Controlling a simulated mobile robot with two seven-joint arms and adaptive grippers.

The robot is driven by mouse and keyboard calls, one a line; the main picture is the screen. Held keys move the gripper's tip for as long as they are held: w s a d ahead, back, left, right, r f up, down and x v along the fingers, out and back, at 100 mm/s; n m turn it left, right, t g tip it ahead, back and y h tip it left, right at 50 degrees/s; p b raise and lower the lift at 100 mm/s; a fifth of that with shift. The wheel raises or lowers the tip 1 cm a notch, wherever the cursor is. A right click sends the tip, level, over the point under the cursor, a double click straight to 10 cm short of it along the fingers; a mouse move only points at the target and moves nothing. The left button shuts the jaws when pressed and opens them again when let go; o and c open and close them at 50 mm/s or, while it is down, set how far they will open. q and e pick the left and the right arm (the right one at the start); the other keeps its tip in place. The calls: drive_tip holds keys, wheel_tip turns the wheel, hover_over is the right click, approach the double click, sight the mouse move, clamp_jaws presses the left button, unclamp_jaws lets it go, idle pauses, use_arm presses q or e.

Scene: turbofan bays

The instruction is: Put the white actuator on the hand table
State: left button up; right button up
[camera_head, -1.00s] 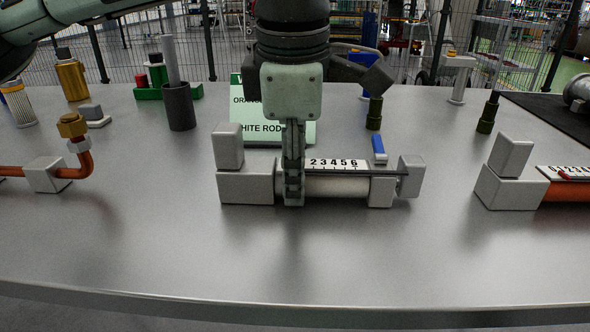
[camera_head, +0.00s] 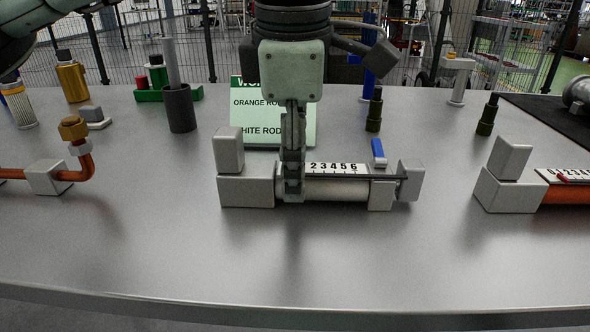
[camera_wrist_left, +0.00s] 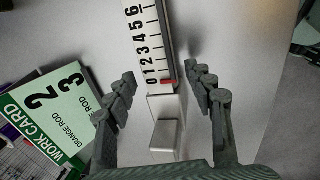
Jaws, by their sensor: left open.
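The white actuator (camera_head: 335,190) lies on the grey table in the middle of the head view. It has grey end blocks, a white rod and a numbered scale, with a blue lever behind it. My left gripper (camera_head: 293,192) comes down over its left part, hiding a bit of the rod and scale. In the left wrist view, the open fingers (camera_wrist_left: 162,75) stand on either side of the actuator (camera_wrist_left: 142,25), near the zero end with the red mark. A gap shows on both sides. I cannot pick out the hand table. My right gripper is not in view.
An orange-rod unit (camera_head: 510,188) stands to the right, and a copper pipe fitting (camera_head: 78,158) to the left. A green work card (camera_head: 262,128) stands behind the actuator. Cylinders and small parts line the back. The front of the table (camera_head: 290,265) is clear.

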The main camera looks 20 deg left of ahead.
use_arm(q)
wheel_tip(320, 180, up, 10)
drive_tip(key=s, duration=0.2)
drive_tip(key=shift+d+p, duration=0.3)
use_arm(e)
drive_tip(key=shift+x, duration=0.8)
use_arm(q)
drive_tip(key=shift+f, duration=0.15)
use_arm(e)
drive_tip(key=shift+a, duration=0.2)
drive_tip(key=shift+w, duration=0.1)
